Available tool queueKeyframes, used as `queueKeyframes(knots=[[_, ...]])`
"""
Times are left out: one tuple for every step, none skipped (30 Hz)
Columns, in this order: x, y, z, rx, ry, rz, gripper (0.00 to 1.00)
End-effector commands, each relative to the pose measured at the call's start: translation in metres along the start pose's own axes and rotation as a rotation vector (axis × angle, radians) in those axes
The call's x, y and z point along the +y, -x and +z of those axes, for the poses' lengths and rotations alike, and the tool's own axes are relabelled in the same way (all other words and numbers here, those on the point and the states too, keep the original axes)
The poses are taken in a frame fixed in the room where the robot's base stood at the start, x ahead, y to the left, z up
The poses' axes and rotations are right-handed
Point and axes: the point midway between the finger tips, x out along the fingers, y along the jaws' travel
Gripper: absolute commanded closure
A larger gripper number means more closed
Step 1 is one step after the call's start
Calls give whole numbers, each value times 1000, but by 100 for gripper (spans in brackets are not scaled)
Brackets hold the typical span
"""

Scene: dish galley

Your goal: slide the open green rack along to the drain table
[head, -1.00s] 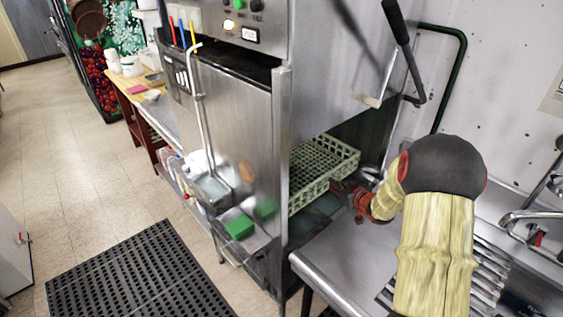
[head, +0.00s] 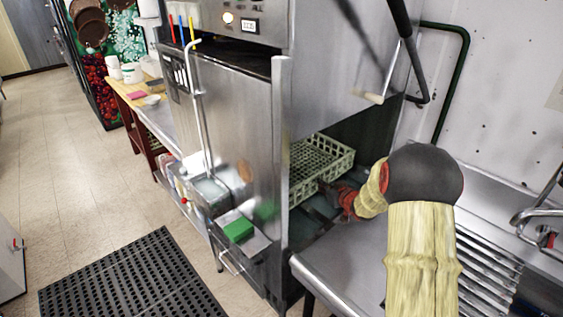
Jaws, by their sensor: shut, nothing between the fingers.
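The open green rack (head: 322,163) is a pale green lattice tray that sits inside the dish machine's side opening. Its left part is hidden behind the machine's front post. My gripper (head: 338,193) is red and dark, shut with nothing in it, at the rack's near right end. It looks close against the rack's end wall, but I cannot tell whether they touch. My arm reaches in from the right over a steel table (head: 345,255). From this view I cannot tell whether the steel counter beyond the machine (head: 168,123) is the drain table.
The steel dish machine (head: 235,130) has its hood raised, with a lever handle (head: 372,98) on its side. A taped pipe runs down its front. A black rubber mat (head: 130,280) lies on the floor. A faucet (head: 535,215) stands at the right.

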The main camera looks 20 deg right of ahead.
Motion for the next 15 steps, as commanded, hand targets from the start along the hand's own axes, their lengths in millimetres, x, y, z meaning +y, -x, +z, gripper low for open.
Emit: queueKeyframes(knots=[[-3, -5, -2, 3, 2, -3, 100], [-4, -7, -3, 3, 2, -2, 100], [-5, -10, -5, 3, 2, -2, 100], [-6, -13, -6, 3, 2, -2, 100], [-7, -15, -7, 3, 2, -2, 100], [-9, -18, -8, 3, 2, -3, 100], [-10, -21, -9, 3, 2, -2, 100], [-11, -23, -10, 3, 2, -2, 100], [-12, -26, -11, 2, 2, -2, 100], [-13, -28, -12, 2, 2, -2, 100], [-14, -30, -13, 2, 2, -2, 100], [-16, -34, -15, 3, 2, -2, 100], [-17, -36, -16, 3, 2, -3, 100], [-18, -38, -17, 3, 2, -3, 100], [-19, -41, -18, 2, 2, -2, 100]])
